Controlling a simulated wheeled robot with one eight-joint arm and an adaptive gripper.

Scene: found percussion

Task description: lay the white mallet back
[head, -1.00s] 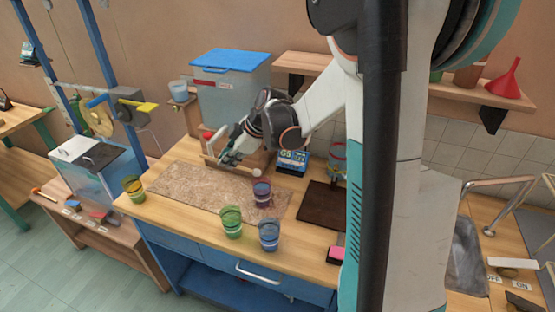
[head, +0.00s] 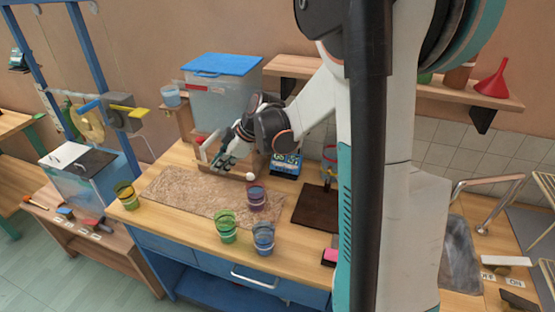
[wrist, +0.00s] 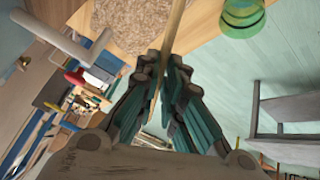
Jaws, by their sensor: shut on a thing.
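My gripper (head: 224,160) is at the back of the workbench, behind the brown mat. It is shut on the white mallet, whose pale round head (head: 250,177) shows to the right of the fingers in the head view. In the wrist view the mallet's thin wooden stick (wrist: 174,35) runs up from between the gripper's fingers (wrist: 168,72). A wooden rack (head: 204,154) with red and white parts stands beside and behind the gripper, partly hidden by it. I cannot tell whether the mallet touches the rack.
The brown mat (head: 175,190) lies in front. Purple (head: 256,198), green (head: 226,228), blue (head: 263,238) and yellow (head: 126,195) glasses stand on or near it. A blue-lidded bin (head: 222,105) is behind, a small blue box (head: 287,165) to the right. A dark board (head: 316,207) lies farther right.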

